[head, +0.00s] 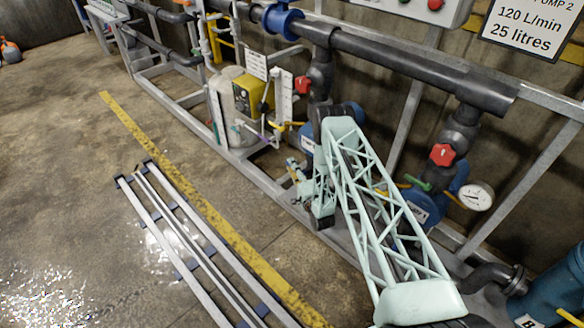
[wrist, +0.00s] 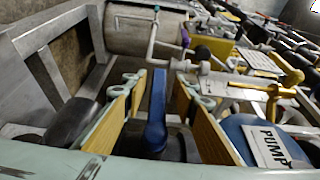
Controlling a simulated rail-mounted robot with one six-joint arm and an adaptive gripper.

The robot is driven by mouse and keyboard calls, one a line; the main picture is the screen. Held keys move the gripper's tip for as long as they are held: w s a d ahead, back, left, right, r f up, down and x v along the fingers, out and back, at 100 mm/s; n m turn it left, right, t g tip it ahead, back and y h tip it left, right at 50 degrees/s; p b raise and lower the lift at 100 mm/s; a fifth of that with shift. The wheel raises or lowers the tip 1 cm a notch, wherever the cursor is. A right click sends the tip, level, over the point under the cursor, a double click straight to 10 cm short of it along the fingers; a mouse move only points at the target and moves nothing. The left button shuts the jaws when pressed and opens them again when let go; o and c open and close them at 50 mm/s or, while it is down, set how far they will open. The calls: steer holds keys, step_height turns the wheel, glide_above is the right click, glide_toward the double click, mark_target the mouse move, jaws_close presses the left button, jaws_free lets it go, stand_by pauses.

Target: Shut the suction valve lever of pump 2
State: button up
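In the wrist view a blue lever (wrist: 157,105) stands between the two yellow-padded fingers of my gripper (wrist: 158,100). The fingers are open, with a visible gap on each side of the lever. The lever rises from a dark round body at its lower end. A blue pump body (wrist: 232,130) with a plate reading "PUMP" (wrist: 268,148) lies just right of the right finger; its number cannot be read. In the head view my gripper (head: 296,172) is low beside the pipe frame, partly covered by my arm. The blue lever cannot be made out there.
The sign reading PUMP 2 (head: 528,28) hangs at top right. Red handles (head: 303,85) (head: 442,155) sit on the vertical pipes. A white tank (head: 232,112) with a yellow unit (head: 254,95) stands left of my gripper. Metal rails (head: 180,225) lie on the otherwise open floor.

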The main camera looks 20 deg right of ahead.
steer(key=s, duration=1.2)
steer(key=shift+d, duration=0.35)
stand_by(0.4)
